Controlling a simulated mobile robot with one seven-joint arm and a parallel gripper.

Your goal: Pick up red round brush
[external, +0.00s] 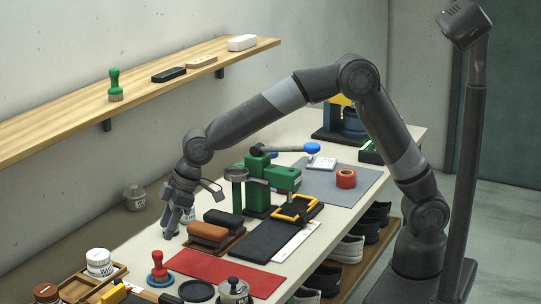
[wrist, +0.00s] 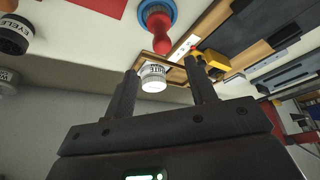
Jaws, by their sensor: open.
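The red round brush (external: 158,264) stands upright near the front edge of the workbench, its red knob handle rising from a round blue base. It also shows in the wrist view (wrist: 159,30) at the top middle, beyond the fingertips. My gripper (external: 172,228) is above the bench, behind and slightly right of the brush, apart from it. In the wrist view my gripper (wrist: 162,70) has its two fingers spread with nothing held between them. A white-lidded jar shows in the background between the fingers.
A red mat (external: 222,270) lies right of the brush. A wooden tray (external: 75,291) with a white jar (external: 98,262) is to the left. A grey-lidded jar (external: 233,291) stands in front. Brown brushes (external: 208,234) and a green press (external: 259,185) stand farther right.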

